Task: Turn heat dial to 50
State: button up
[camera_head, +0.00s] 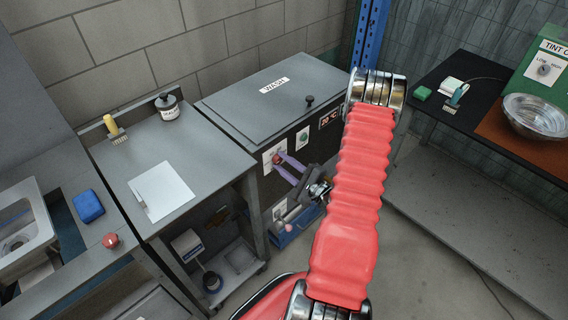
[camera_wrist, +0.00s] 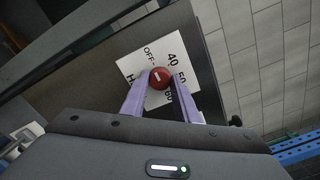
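The heat dial is a small red knob (camera_wrist: 159,78) with a short white mark, on a white label plate (camera_wrist: 133,66) reading OFF, 40, 50 and a partly covered number. The exact direction of the mark is hard to read. In the head view the red knob (camera_head: 277,159) is on the front of the wash unit (camera_head: 262,92). My gripper (camera_wrist: 160,80) has its two purple fingers on either side of the knob, with the tips beside it. Whether they touch or clamp it cannot be told. In the head view my gripper (camera_head: 278,162) meets the panel from the right.
A small display (camera_head: 328,119) on the wash unit reads about 20 °C. A grey bench (camera_head: 200,148) with a brush (camera_head: 115,129) and a jar (camera_head: 168,107) stands left. A dark table (camera_head: 468,98) with a metal bowl (camera_head: 535,115) stands right.

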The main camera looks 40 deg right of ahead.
jog(key=shift+f, duration=0.1)
jog(key=c, duration=0.4)
jog(key=shift+c, duration=0.3)
jog(key=shift+m, duration=0.3)
jog(key=m, duration=0.5)
jog(key=shift+a, duration=0.1)
jog(key=m, duration=1.2)
jog(key=shift+m, duration=0.3)
jog(key=m, duration=0.5)
jog(key=shift+f+m, duration=0.1)
jog(key=shift+m, duration=0.3)
